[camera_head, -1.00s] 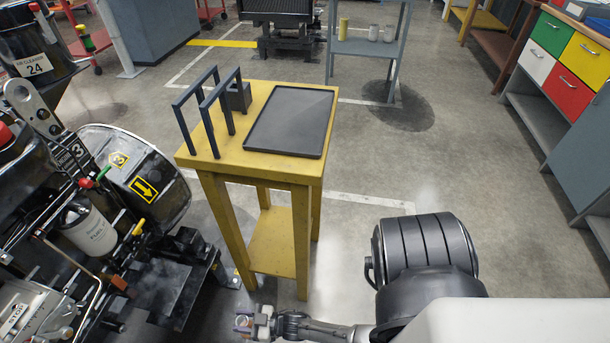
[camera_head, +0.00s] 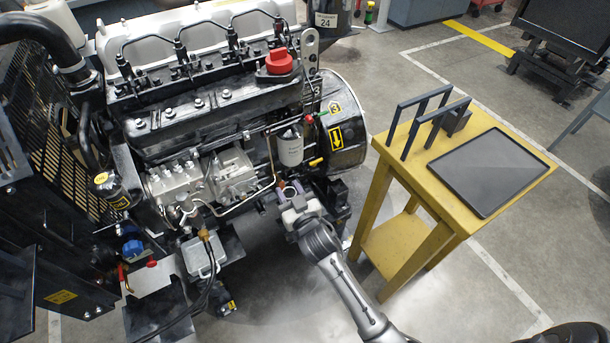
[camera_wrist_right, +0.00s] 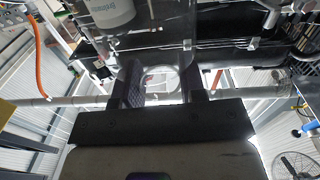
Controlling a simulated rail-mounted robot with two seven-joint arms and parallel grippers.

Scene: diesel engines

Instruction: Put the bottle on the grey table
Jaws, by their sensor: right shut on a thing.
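My right gripper (camera_head: 289,190) is in front of the engine's lower side in the head view. It is shut on a small pale, round-rimmed thing, most likely the bottle; little of it shows. In the right wrist view the bottle (camera_wrist_right: 161,78) is a pale round rim between the two dark fingers (camera_wrist_right: 161,85). The grey table (camera_head: 592,112) is mostly out of the head view; only a piece of its frame shows at the right edge. My left gripper is not in view.
The engine (camera_head: 215,110) stands close around my right gripper, with a white filter (camera_head: 290,148) just above it. A yellow table (camera_head: 430,178) with a dark tray (camera_head: 487,172) and blue frames stands to the right.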

